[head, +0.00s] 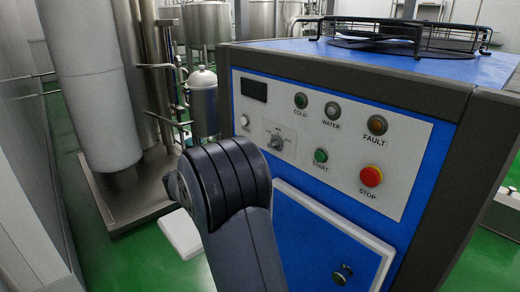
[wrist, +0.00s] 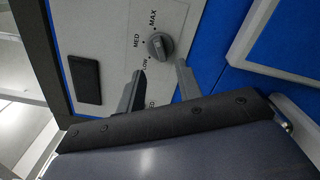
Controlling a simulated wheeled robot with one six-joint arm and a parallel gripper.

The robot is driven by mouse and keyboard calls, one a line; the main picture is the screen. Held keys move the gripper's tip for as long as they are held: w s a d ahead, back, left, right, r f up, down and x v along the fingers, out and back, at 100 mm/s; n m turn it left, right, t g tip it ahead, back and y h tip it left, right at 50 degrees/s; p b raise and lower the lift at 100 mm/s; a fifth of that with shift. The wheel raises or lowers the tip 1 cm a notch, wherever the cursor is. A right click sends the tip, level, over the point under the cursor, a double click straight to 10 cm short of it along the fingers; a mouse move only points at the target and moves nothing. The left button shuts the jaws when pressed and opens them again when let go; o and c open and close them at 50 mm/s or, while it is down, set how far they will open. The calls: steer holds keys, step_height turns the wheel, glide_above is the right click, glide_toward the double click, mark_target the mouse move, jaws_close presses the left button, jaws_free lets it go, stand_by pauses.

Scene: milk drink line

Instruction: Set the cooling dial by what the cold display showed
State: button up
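The cooling dial (wrist: 160,45) is a round grey knob with a raised grip bar, just beyond my fingertips in the wrist view. MAX, MED and what looks like LOW are printed around it; I cannot tell surely which mark it points to. My gripper (wrist: 160,69) is open and empty, its two fingers apart, with the dial showing past the gap. In the head view the dial (head: 276,142) sits on the white panel, and my arm hides the gripper. The display (head: 253,90) is a dark rectangle at the panel's upper left, with no readable digits; it also shows in the wrist view (wrist: 85,79).
The white control panel (head: 335,110) also carries COLD (head: 301,101), WATER (head: 332,111) and FAULT (head: 377,125) lamps, a green START button (head: 320,156) and a red STOP button (head: 371,176). A small knob (head: 244,121) is left of the dial. A steel tank stands left.

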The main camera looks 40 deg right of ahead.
mark_target(272, 146)
steer(key=a, duration=0.2)
steer(key=shift+s+a, duration=0.15)
steer(key=shift+a, duration=0.15)
steer(key=d, duration=0.7)
steer(key=d+b, duration=0.1)
steer(key=d, duration=0.3)
steer(key=shift+w, duration=0.4)
steer(key=shift+r+p, duration=0.1)
steer(key=shift+p, duration=0.2)
steer(key=shift+a, duration=0.1)
steer(key=shift+f, duration=0.2)
